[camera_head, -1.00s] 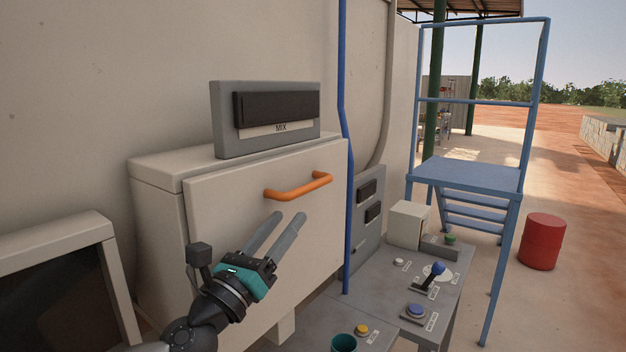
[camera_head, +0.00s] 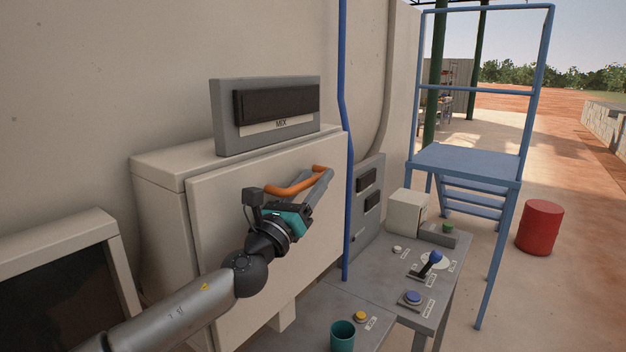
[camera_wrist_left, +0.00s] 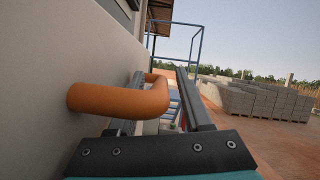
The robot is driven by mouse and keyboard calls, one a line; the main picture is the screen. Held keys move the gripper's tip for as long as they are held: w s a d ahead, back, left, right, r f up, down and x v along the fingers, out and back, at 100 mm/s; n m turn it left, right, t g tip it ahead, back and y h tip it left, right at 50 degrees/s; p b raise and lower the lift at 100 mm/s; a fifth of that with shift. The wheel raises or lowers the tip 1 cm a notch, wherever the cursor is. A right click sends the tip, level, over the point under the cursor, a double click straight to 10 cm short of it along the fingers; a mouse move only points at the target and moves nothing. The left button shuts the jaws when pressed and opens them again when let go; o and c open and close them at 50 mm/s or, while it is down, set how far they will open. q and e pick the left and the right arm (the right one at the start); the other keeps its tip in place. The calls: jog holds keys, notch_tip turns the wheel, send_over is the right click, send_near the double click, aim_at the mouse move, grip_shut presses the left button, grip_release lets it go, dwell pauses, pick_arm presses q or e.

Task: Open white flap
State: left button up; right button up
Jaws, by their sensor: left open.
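The white flap (camera_head: 235,225) is the front panel of a pale box on the wall, and it looks shut. An orange bar handle (camera_head: 287,190) is fixed near its top edge. My left gripper (camera_head: 322,180) is open at the handle's right part. In the left wrist view, the orange handle (camera_wrist_left: 118,100) comes from the panel at left and bends in between the two grey fingers (camera_wrist_left: 165,85). I cannot tell whether a finger touches it. My right gripper is not in view.
A grey MIX display (camera_head: 268,115) stands on top of the box. A blue pipe (camera_head: 345,200) runs down just right of the flap. A grey control table (camera_head: 385,310) with buttons, a lever and a teal cup (camera_head: 343,335) is at lower right. A screen (camera_head: 60,285) is at lower left.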

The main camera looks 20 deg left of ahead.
pick_arm(q)
grip_shut()
dwell(0.3)
dwell(1.1)
